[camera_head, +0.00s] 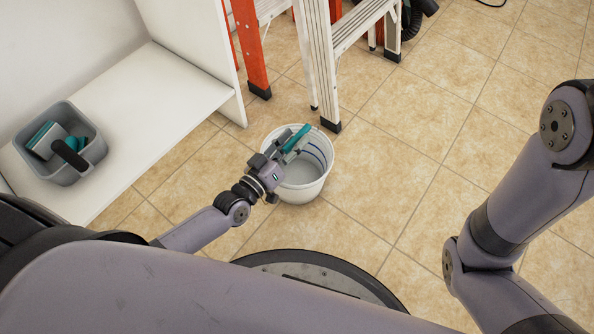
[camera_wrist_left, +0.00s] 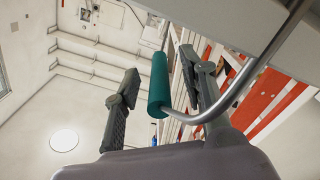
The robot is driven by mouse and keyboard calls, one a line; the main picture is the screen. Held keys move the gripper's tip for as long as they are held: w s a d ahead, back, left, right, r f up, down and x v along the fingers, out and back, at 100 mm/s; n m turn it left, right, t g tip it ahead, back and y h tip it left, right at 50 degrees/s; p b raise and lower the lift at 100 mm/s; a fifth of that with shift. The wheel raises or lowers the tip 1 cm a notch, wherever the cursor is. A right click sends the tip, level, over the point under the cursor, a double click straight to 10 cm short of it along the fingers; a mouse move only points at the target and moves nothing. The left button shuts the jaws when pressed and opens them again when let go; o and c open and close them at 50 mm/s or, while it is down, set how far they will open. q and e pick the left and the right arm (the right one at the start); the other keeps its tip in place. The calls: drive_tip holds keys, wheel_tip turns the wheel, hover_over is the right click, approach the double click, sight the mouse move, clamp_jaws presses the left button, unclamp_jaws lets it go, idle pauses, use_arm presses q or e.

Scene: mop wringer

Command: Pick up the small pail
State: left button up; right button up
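The small white pail (camera_head: 302,193) stands upright on the tiled floor, just beyond the front of my base in the head view. Blue marks show on its inner wall, and it looks empty where I can see in. Its teal handle grip (camera_head: 298,138) is raised above the rim. My left gripper (camera_head: 285,150) is over the pail's left side at the handle. In the left wrist view the teal grip (camera_wrist_left: 159,85) on its bent metal wire lies between the two spread fingers (camera_wrist_left: 160,72), with gaps visible on both sides. My right gripper is out of view; only its arm shows.
A white shelf unit (camera_head: 140,110) stands at the left, with a grey caddy (camera_head: 65,178) holding teal items on it. Orange (camera_head: 250,45) and pale (camera_head: 321,65) ladder legs stand close behind the pail. The floor right of the pail (camera_head: 400,170) is clear.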

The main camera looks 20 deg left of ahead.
use_arm(q)
drive_tip(key=shift+w+d, duration=0.15)
drive_tip(key=shift+w, duration=0.25)
drive_tip(key=shift+c, duration=0.3)
clamp_jaws()
drive_tip(key=shift+r, duration=0.1)
